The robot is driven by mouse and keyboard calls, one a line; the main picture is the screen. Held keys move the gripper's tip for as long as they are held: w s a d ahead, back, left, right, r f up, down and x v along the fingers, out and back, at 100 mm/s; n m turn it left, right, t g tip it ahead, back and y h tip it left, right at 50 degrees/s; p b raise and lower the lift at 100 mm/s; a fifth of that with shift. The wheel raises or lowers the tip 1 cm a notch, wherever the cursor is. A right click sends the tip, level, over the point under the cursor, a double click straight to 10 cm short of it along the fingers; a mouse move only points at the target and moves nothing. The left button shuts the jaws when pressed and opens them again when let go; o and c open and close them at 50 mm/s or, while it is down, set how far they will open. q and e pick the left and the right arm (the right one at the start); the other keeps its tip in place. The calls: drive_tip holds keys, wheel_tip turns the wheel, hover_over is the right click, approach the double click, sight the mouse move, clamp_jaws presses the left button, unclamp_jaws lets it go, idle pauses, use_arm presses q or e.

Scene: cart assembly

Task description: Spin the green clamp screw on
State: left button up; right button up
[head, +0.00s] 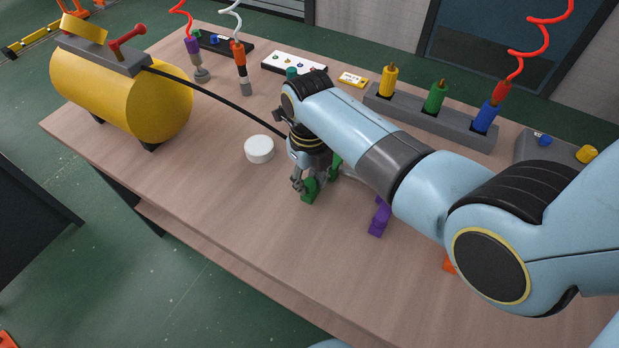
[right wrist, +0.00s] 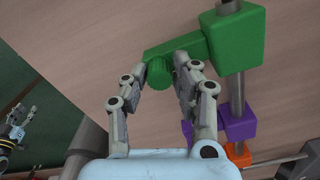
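The green clamp (right wrist: 236,40) sits on a grey bar; its arm reaches left and carries a round knurled green screw (right wrist: 160,73). My right gripper (right wrist: 162,70) has one finger on each side of the screw and looks closed in on it. My arm hides most of the clamp there. My left gripper (right wrist: 28,110) shows small at the left edge of the right wrist view, with its fingers apart and empty.
A purple clamp (head: 379,217) stands right of the green one, with an orange part (head: 449,263) further on. A white round cap (head: 259,149) lies left of my right gripper. A yellow tank (head: 120,95) stands at the left. A grey holder (head: 405,110) with coloured tools stands behind.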

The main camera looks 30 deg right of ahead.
drive_tip(key=shift+o, duration=1)
drive_tip(key=shift+s+p, duration=0.15)
drive_tip(key=shift+p, duration=0.2)
